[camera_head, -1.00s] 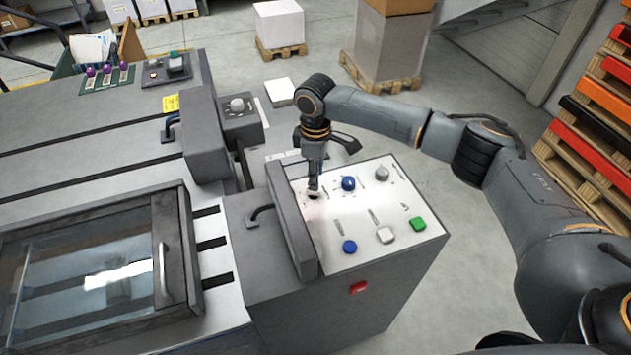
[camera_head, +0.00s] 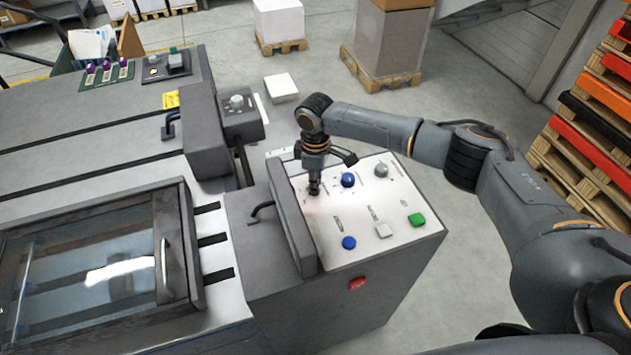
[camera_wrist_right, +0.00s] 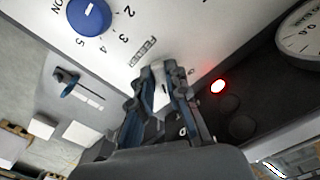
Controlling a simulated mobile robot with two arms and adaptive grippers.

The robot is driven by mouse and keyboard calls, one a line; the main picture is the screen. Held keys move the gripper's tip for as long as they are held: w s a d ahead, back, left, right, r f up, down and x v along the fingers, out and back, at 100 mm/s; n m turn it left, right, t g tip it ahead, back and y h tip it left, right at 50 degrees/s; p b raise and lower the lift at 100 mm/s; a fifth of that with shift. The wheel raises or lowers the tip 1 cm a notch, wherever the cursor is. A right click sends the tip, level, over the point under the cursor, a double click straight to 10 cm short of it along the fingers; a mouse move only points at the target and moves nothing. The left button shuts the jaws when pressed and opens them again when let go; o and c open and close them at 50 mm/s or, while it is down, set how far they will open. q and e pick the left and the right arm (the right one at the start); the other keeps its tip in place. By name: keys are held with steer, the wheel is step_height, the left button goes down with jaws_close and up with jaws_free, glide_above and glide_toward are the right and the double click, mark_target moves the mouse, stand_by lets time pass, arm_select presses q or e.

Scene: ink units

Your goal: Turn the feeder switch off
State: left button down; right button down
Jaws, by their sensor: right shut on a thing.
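The white control panel (camera_head: 330,225) is on top of the grey cabinet. My right gripper (camera_head: 313,190) points down at the panel's upper left part. In the right wrist view its fingertips (camera_wrist_right: 163,82) are closed together right beside the printed word FEEDER. The gripper is shut on the feeder switch, which is mostly hidden between the fingers, so its position cannot be read. My left gripper is not in view.
A blue knob (camera_head: 348,180) sits close right of the gripper, with a grey knob (camera_head: 381,170) beyond. A green button (camera_head: 416,219), a white button (camera_head: 384,230) and a blue button (camera_head: 348,242) line the near side. A red lamp (camera_wrist_right: 218,86) glows near the fingers.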

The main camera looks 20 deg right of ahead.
steer(key=shift+n, duration=1.4)
steer(key=n, duration=0.2)
steer(key=shift+w+n+p, duration=0.1)
steer(key=shift+n+p, duration=0.2)
steer(key=n, duration=0.6)
steer(key=shift+w, duration=0.15)
steer(key=shift+n, duration=0.4)
steer(key=c, duration=1.3)
jaws_free()
